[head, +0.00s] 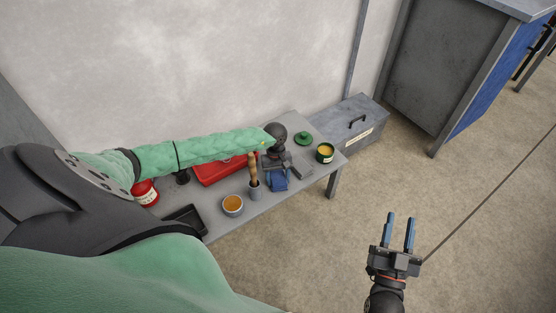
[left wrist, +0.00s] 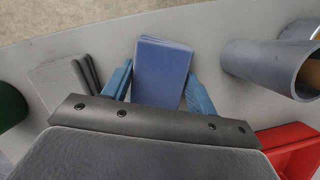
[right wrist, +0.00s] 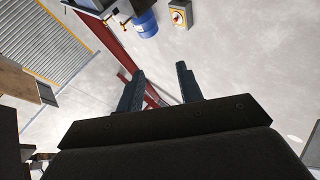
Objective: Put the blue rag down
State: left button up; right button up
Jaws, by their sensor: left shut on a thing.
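The blue rag (left wrist: 162,72) is a folded stack of cloth between the two blue fingers of my left gripper (left wrist: 160,88). In the head view the blue rag (head: 279,184) is at the front edge of the grey table (head: 222,222), below my left gripper (head: 277,171). The left gripper is shut on it. I cannot tell whether the rag touches the tabletop. My right gripper (head: 399,232) is off to the right over bare floor, its fingers apart and nothing between them; the right wrist view shows the same empty gap (right wrist: 158,88).
Grey rags (head: 301,166) lie right of the blue rag. A grey cup with a wooden handle (head: 254,190) stands close on its left.

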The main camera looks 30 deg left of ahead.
pick_arm(q)
jog(key=shift+f, duration=0.15)
pick_arm(e)
jog(key=shift+r, duration=0.4)
pick_arm(q)
jog(key=o, duration=0.9)
jog(key=shift+f, duration=0.1)
jog(key=shift+o, duration=0.2)
jog(key=shift+s, duration=0.1)
pick_arm(e)
jog(key=shift+d+r+t, duration=0.1)
jog(key=shift+r+t, duration=0.15)
jog(key=shift+t, duration=0.05)
